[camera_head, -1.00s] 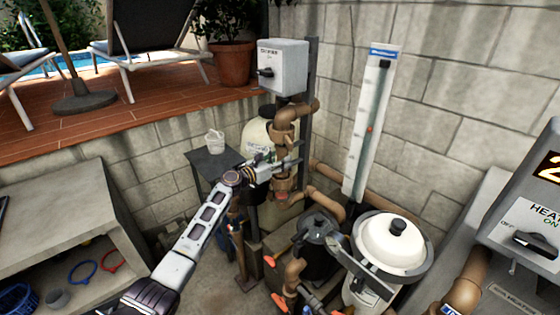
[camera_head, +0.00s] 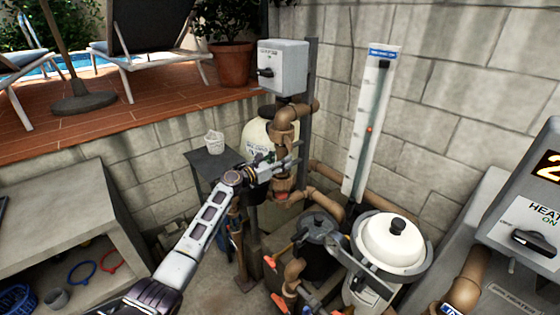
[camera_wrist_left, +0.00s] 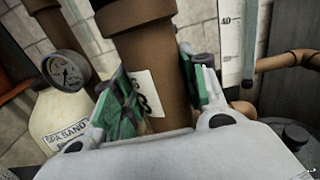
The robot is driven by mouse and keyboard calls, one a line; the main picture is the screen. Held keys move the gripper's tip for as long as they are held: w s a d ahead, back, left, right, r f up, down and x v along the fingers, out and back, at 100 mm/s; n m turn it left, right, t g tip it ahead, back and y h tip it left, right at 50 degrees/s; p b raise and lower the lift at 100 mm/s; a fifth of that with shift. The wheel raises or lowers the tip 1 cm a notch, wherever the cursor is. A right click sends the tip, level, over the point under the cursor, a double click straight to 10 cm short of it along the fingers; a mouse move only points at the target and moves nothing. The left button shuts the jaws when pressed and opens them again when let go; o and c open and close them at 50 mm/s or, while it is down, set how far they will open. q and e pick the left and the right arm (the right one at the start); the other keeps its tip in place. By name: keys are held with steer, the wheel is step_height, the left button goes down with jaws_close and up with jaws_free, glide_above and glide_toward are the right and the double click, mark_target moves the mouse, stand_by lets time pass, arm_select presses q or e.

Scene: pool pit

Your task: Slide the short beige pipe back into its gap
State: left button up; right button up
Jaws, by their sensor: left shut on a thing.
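The short beige pipe (camera_wrist_left: 160,72) looks brown in the left wrist view and stands nearly upright, with a white label on its side. My left gripper (camera_wrist_left: 158,88) is shut on it, with a green-padded finger on each side. A wider collar (camera_wrist_left: 130,14) sits at the pipe's upper end. In the head view my left gripper (camera_head: 284,164) holds the pipe in the upright pipe line, between the upper elbow (camera_head: 284,116) and the lower fittings (camera_head: 284,194). The fingers partly hide the pipe there, and I cannot tell whether its ends are fully seated. My right gripper is not in view.
A cream sand filter tank (camera_head: 257,134) with a gauge (camera_wrist_left: 66,70) stands close behind the gripper. A black-lidded pump (camera_head: 318,226) and a white-domed vessel (camera_head: 391,240) stand at the front right. A grey control box (camera_head: 283,66) hangs above. A concrete shelf (camera_head: 70,196) is at left.

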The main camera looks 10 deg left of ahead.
arm_select(q)
steer(key=shift+d+f, duration=0.25)
steer(key=shift+d, duration=0.05)
steer(key=shift+c, duration=1)
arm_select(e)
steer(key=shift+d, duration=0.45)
arm_select(q)
steer(key=shift+f, duration=0.15)
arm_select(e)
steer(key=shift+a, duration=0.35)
arm_select(q)
steer(key=shift+d, duration=0.1)
jaws_close()
steer(key=shift+w+f, duration=0.1)
steer(key=shift+w, duration=0.05)
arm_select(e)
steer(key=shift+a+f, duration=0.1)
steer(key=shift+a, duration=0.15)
arm_select(q)
steer(key=shift+d, duration=0.1)
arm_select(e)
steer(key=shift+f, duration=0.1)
